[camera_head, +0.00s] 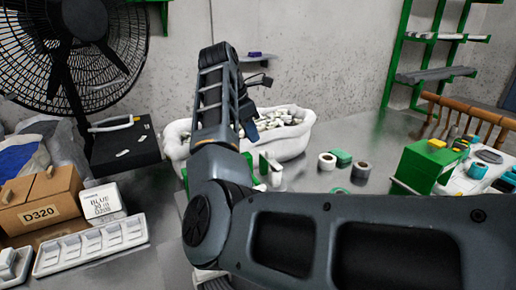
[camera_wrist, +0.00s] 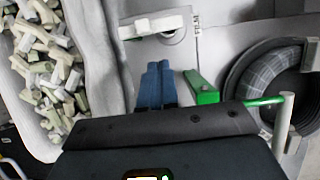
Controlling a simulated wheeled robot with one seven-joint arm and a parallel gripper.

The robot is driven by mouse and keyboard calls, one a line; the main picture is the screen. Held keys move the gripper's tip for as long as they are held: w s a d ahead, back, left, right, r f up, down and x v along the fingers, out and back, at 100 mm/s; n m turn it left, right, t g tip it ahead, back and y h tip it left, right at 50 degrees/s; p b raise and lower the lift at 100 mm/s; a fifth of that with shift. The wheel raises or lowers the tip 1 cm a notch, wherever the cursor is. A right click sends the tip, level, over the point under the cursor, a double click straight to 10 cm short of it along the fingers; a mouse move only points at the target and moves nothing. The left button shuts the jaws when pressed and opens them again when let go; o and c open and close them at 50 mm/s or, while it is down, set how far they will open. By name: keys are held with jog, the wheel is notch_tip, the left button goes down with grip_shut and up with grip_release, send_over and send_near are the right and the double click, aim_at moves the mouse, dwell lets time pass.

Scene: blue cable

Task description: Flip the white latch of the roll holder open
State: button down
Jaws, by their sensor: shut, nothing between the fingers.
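In the wrist view, a green holder part (camera_wrist: 202,88) stands just right of my gripper. A thin green rod (camera_wrist: 264,101) shows farther right, and a white bar (camera_wrist: 284,118), which looks like the latch, stands across its end. Part of the holder is hidden behind my wrist body. My gripper (camera_wrist: 160,82) is shut and empty, its blue fingers side by side, left of the green part; I cannot tell if they touch it. In the head view, my gripper (camera_head: 250,130) is over the white tub's front area, and green and white parts (camera_head: 270,168) show beside my arm.
A white tub (camera_head: 296,147) of pale pieces stands behind my gripper; it also shows in the wrist view (camera_wrist: 95,60). A black round reel (camera_wrist: 250,80) lies at right there. Rolls (camera_head: 327,161) and a green box (camera_head: 428,165) stand to the right. A cardboard box (camera_head: 40,204) is left.

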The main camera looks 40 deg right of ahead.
aim_at(263, 157)
jog(key=x, duration=0.9)
jog(key=shift+s+d+f, duration=0.1)
jog(key=shift+f, duration=0.2)
